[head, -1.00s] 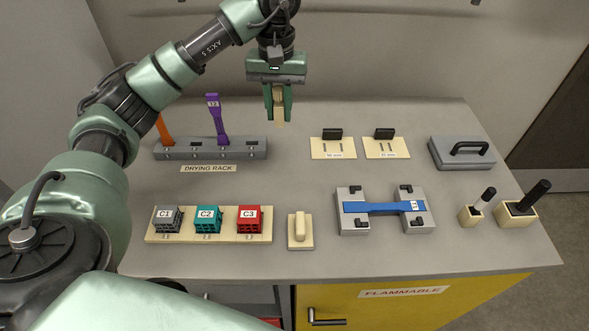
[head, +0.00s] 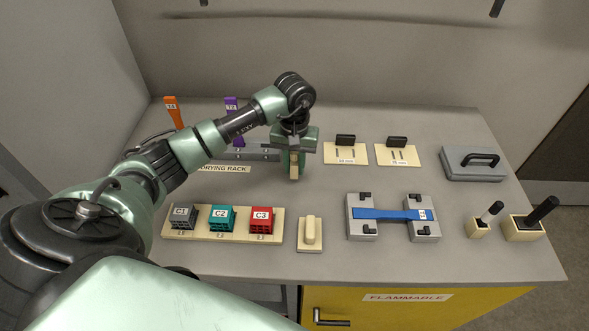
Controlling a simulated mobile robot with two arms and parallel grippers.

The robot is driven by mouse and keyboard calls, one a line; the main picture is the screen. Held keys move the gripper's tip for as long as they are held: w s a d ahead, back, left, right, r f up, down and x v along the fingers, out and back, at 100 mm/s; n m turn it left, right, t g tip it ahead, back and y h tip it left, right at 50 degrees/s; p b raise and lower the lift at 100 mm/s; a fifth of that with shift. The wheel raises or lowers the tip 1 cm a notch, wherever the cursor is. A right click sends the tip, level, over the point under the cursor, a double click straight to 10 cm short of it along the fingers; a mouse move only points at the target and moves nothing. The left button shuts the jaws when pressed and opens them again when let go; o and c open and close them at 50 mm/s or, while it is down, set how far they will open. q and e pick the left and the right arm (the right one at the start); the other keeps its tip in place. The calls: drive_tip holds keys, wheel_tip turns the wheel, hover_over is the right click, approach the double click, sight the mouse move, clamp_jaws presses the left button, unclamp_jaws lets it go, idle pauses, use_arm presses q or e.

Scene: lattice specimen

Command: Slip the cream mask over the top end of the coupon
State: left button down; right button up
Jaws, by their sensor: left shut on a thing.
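My left gripper (head: 292,160) is shut on a small cream piece (head: 295,172), probably the mask, just right of the drying rack and low over the table. The fingers hide part of it, and I cannot tell whether it touches the table. A purple coupon (head: 231,104) and an orange coupon (head: 172,112) stand upright in the grey drying rack (head: 262,153); my arm covers part of the purple one and much of the rack. A blue coupon (head: 390,214) lies flat across a grey fixture (head: 362,230). My right gripper is not in view.
A cream tray (head: 190,236) holds grey, teal and red blocks at the front left. A cream block with a raised grip (head: 310,233) stands beside it. Two cream plates with slots (head: 345,158), a grey case (head: 474,165) and two brush holders (head: 522,228) are to the right.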

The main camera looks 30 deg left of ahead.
use_arm(q)
wheel_tip(320, 180, down, 2)
drive_tip(key=shift+f, duration=0.5)
drive_tip(key=c, duration=1.2)
unclamp_jaws()
drive_tip(key=shift+c, duration=0.2)
drive_tip(key=shift+r, duration=0.1)
drive_tip(key=shift+r+p, duration=0.2)
drive_tip(key=shift+p, duration=0.1)
wheel_tip(320, 180, up, 10)
drive_tip(key=b, duration=0.4)
drive_tip(key=shift+r, duration=0.85)
